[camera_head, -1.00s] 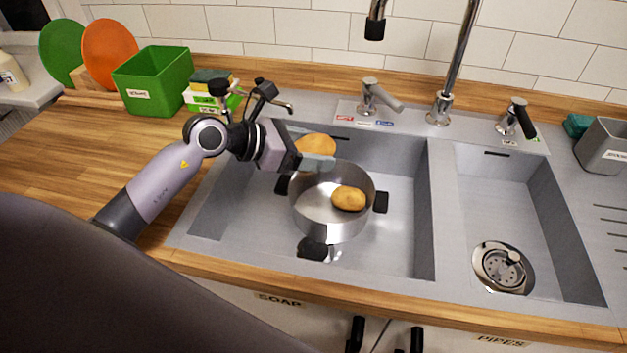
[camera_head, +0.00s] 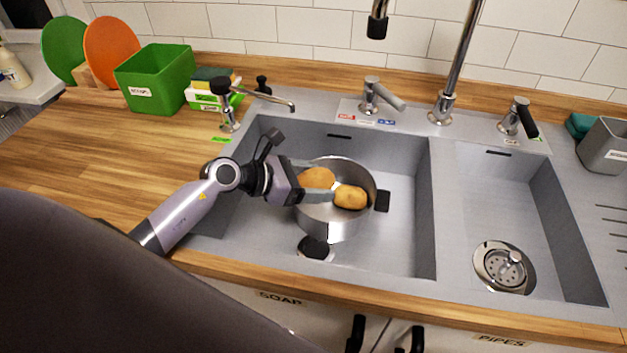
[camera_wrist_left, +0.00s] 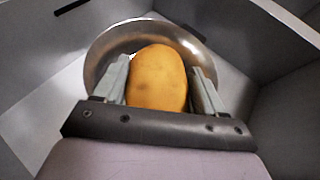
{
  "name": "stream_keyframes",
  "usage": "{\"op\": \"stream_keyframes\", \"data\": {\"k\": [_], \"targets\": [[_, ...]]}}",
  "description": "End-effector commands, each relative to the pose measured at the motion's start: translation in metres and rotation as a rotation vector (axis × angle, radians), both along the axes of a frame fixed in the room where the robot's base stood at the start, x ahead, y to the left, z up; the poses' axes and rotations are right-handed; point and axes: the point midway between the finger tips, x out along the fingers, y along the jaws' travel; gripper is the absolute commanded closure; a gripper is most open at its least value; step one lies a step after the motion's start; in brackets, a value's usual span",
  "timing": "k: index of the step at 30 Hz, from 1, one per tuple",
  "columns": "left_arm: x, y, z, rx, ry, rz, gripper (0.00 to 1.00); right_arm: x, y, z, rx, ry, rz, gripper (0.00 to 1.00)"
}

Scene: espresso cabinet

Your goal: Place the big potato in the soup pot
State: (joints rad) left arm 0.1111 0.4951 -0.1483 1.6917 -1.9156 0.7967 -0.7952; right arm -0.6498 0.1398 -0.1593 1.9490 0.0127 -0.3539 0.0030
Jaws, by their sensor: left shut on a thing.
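The steel soup pot (camera_head: 334,225) stands in the left sink basin; its rim also shows in the left wrist view (camera_wrist_left: 107,43). The big potato (camera_head: 317,177) is at the left part of the pot's opening, between the fingers of my left gripper (camera_head: 318,193). In the left wrist view the potato (camera_wrist_left: 157,78) fills the space between both fingers, with the pot behind it. My left gripper is shut on it. A smaller potato (camera_head: 350,197) lies in the pot, right beside the big one. Whether the big potato touches the pot's bottom is hidden. My right gripper is not in view.
The left basin (camera_head: 405,235) has free room right of the pot. A divider separates it from the right basin (camera_head: 500,200), which is empty. A faucet (camera_head: 455,70) and a soap dispenser (camera_head: 228,108) stand behind. A green box (camera_head: 153,82) is on the counter at left.

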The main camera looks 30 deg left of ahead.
Motion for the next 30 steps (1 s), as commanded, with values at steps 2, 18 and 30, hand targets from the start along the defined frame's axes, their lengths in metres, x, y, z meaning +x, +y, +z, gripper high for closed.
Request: {"op": "stream_keyframes", "data": {"k": [2,18,30], "targets": [[0.0,0.0,-0.004,0.0,-0.002,0.0,0.65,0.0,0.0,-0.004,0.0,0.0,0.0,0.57],[0.0,0.0,-0.011,-0.001,0.001,0.0,0.04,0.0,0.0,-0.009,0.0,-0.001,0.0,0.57],[0.0,0.0,0.004,-0.001,0.0,0.0,0.04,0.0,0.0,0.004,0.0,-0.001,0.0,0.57]]}}
